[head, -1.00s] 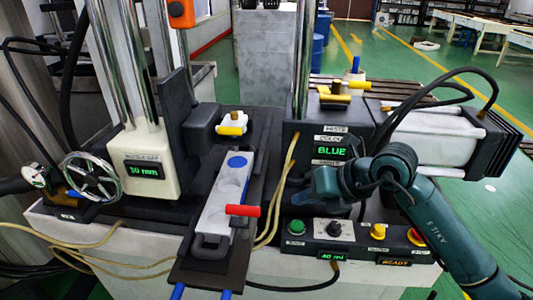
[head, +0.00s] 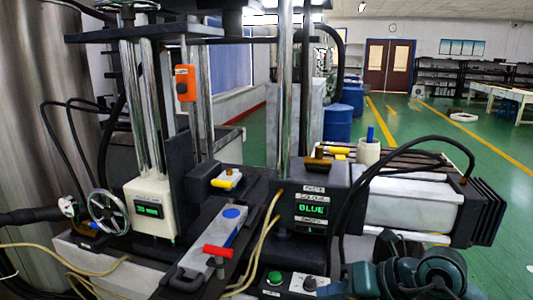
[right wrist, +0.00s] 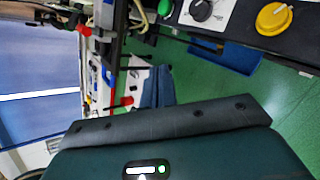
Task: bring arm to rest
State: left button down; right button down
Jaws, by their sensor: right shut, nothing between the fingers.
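My right arm's dark teal wrist and gripper (head: 360,281) show at the bottom right of the head view, in front of the control panel. The fingertips are hard to make out there. In the right wrist view, the gripper's dark bar (right wrist: 180,122) crosses the lower part, with nothing held; the gripper is shut. My left gripper is not in view. The control panel (head: 290,285) has a green button (head: 275,277) and a dark knob (head: 310,283); its right part is hidden by my arm.
The dispensing machine fills the middle, with a pale mould tray (head: 213,238) bearing a red handle (head: 218,251), a "BLUE" display (head: 312,210) and a handwheel (head: 108,212). Loose hoses and cables hang around it. Green floor (head: 490,190) is open at the right.

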jog(key=s+a+r+m+y+p, duration=0.1)
jog(key=s+a+r+m+y, duration=0.2)
jog(key=s+a+y, duration=0.35)
jog(key=w+d+f+m+t+h+p, duration=0.1)
jog(key=d+f+m+t+h, duration=0.15)
jog(key=m+t, duration=0.55)
jog(key=w+d+f+m+t+h+p, duration=0.1)
jog(key=w+d+f+m+t+h, duration=0.2)
jog(key=m, duration=1)
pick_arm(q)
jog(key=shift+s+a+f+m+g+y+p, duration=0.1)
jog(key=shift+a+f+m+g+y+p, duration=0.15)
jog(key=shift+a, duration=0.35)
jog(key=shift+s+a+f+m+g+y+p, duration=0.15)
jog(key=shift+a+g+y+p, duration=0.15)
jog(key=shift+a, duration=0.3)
pick_arm(e)
jog(key=s+d+f+m+g+h, duration=0.1)
jog(key=s+f+m+g+h, duration=0.2)
jog(key=s+f+m, duration=0.2)
jog(key=s+d+f+m+g+h, duration=0.1)
jog(key=s+f+m+g+h, duration=0.1)
jog(key=s+f+m, duration=0.3)
notch_tip(320, 180, down, 7)
jog(key=s+h, duration=0.1)
jog(key=s, duration=0.2)
jog(key=shift+d+g+h, duration=0.4)
